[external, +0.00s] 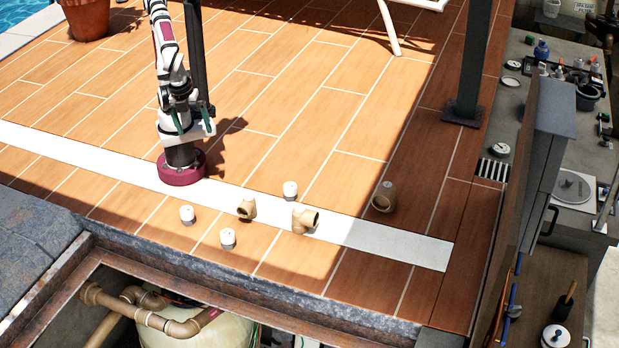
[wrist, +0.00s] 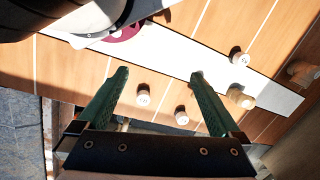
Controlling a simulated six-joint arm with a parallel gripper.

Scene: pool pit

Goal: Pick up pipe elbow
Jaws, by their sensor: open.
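Three tan pipe fittings stand on the tiled deck in the external view: a small one (external: 247,208), a larger one with its opening to the right (external: 305,221), and one in shade further right (external: 384,198). I cannot tell for sure which is the pipe elbow. The wrist view shows the larger fitting (wrist: 240,97) right of the right finger and the shaded one (wrist: 303,73) at the right edge; the small one is not clearly visible there. My gripper (wrist: 158,95) is open and empty, high above the deck near my base, apart from all fittings.
Three white caps stand among the fittings: left (external: 187,215), front (external: 228,239) and back (external: 290,190). A pale strip (external: 390,243) crosses the deck. An open pit with pipes (external: 170,315) lies beyond the stone edge in front. A dark post (external: 468,70) stands behind right.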

